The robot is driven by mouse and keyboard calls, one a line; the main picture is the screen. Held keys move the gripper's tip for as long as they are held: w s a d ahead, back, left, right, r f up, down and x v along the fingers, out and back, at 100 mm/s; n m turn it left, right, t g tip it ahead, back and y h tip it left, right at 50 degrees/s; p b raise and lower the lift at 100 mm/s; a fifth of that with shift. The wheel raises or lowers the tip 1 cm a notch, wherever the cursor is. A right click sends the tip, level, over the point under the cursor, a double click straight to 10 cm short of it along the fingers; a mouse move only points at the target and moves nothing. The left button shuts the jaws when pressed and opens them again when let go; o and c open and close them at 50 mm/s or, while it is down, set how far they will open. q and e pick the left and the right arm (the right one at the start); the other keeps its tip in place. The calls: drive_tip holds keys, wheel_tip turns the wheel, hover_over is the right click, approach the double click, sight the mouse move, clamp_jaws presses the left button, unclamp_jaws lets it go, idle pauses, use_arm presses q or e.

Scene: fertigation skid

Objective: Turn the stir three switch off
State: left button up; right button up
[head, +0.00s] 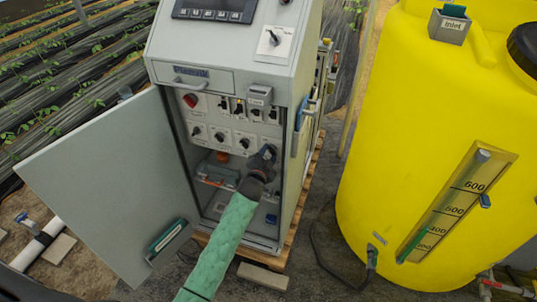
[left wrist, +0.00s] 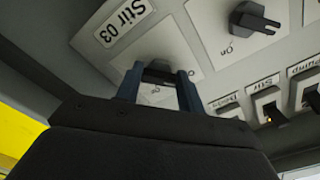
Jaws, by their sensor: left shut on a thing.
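The stir three switch is a dark rotary knob (left wrist: 160,72) on a white plate, with the "Stir 03" label (left wrist: 124,22) beside it in the left wrist view. An "On" mark shows on its plate. My left gripper (head: 266,158) reaches into the open cabinet, at the right end of the knob row. In the left wrist view its two blue fingers stand on either side of the knob, shut on it. The gripper hides most of this switch in the head view, and the knob's exact angle is hard to tell. My right gripper is in neither view.
A neighbouring rotary knob (left wrist: 254,20) and several small toggle switches (left wrist: 268,103) are close by. The cabinet door (head: 110,175) stands open at left; the cabinet's side wall (head: 293,190) is just right of the gripper. A yellow tank (head: 385,170) stands further right.

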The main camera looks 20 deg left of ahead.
use_arm(q)
drive_tip(key=shift+f+n, duration=0.1)
drive_tip(key=shift+n, duration=0.3)
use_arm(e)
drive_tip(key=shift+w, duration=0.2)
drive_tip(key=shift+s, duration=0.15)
use_arm(q)
drive_tip(key=o, duration=1)
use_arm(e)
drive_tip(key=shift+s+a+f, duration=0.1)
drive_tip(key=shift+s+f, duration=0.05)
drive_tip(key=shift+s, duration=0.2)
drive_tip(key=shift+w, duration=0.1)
use_arm(q)
drive_tip(key=s+b, duration=0.2)
drive_tip(key=s, duration=0.6)
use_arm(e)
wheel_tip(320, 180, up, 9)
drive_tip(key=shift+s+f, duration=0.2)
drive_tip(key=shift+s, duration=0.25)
